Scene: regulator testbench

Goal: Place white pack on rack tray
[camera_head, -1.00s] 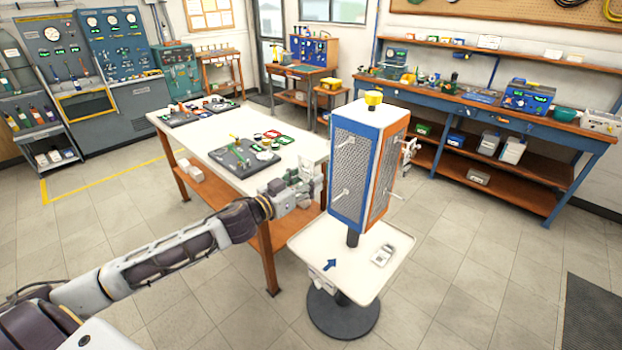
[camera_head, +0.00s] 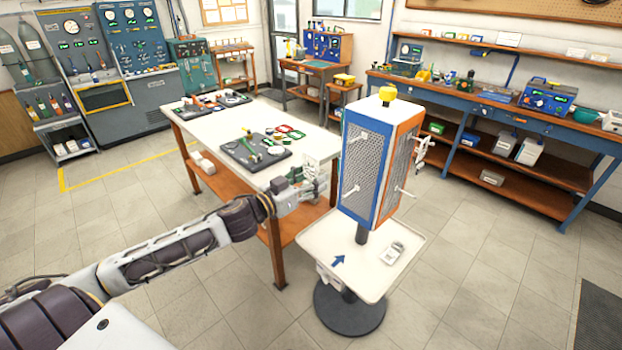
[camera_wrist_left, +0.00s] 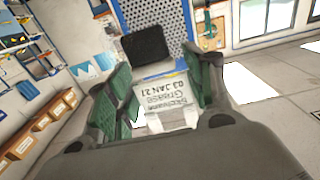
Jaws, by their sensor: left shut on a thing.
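My left gripper (camera_head: 318,183) is shut on a white pack. The pack (camera_wrist_left: 160,92) shows between the green fingers in the left wrist view, with dark print on its face. In the head view the gripper is in the air, left of the rack (camera_head: 360,175), a blue and orange stand with mesh panels and pegs. The rack's white tray (camera_head: 325,240) is lower and to the right of the gripper, apart from the pack. A small white and grey item (camera_head: 393,253) and a blue arrow (camera_head: 338,260) are on the tray. My right gripper is not in view.
A white-topped table (camera_head: 215,130) stands just behind the left arm, with dark trays of parts on it. A blue workbench (camera_head: 470,103) runs along the right wall.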

